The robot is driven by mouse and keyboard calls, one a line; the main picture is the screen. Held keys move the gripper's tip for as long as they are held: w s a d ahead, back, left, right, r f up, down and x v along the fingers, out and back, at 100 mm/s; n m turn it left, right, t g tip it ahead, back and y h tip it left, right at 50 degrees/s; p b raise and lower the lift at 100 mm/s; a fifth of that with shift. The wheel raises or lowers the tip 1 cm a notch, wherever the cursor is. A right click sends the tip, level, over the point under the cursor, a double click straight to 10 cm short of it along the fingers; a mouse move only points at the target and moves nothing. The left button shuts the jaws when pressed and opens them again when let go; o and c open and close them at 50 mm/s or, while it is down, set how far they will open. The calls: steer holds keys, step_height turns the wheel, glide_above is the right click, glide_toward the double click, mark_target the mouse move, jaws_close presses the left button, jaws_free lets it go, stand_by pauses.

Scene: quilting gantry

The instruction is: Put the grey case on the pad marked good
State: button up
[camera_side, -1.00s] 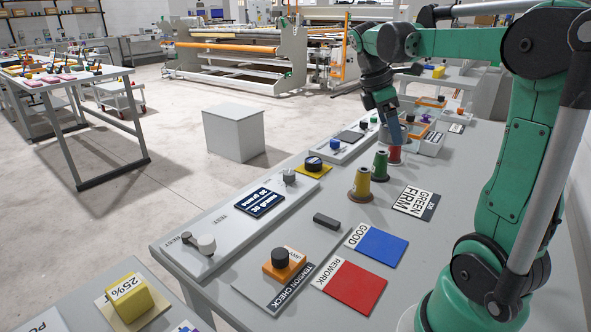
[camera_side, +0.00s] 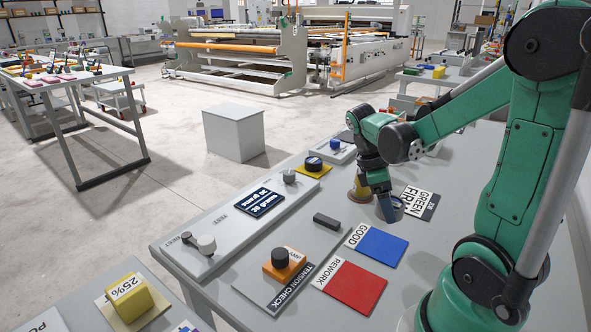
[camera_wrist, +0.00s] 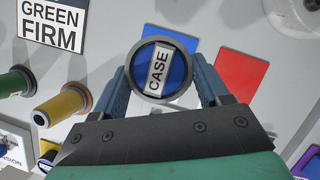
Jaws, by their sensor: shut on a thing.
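My gripper (camera_side: 388,212) is shut on the round grey case (camera_side: 398,206), which is partly hidden by the fingers in the side view. In the wrist view, the case (camera_wrist: 146,60) shows its round grey rim and a white label reading CASE, between the two fingers (camera_wrist: 163,86). The pad marked good (camera_side: 383,246) is a flat blue square with a white GOOD strip on the table. The case is held above the table, just behind the pad in the side view. In the wrist view, the blue pad (camera_wrist: 188,38) lies partly hidden beyond the case.
The red rework pad (camera_side: 355,287) lies in front of the blue one. A yellow spool (camera_side: 359,190) and the GREEN FIRM card (camera_side: 419,203) are close to my gripper. An orange tension-check block (camera_side: 283,265) stands front left.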

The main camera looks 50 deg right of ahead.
mark_target(384, 246)
steer(key=shift+f, duration=3.85)
steer(key=shift+f, duration=0.15)
steer(key=o, duration=1.4)
steer(key=v, duration=1.2)
steer(key=w+a+r+m+t+y, duration=0.1)
steer(key=w+a+m+t, duration=0.1)
steer(key=a+t, duration=0.3)
steer(key=w+a+r+m+t+y, duration=0.1)
steer(key=w+a+m+t, duration=0.2)
steer(key=a+t, duration=0.3)
steer(key=a, duration=0.3)
steer(key=shift+a, duration=0.35)
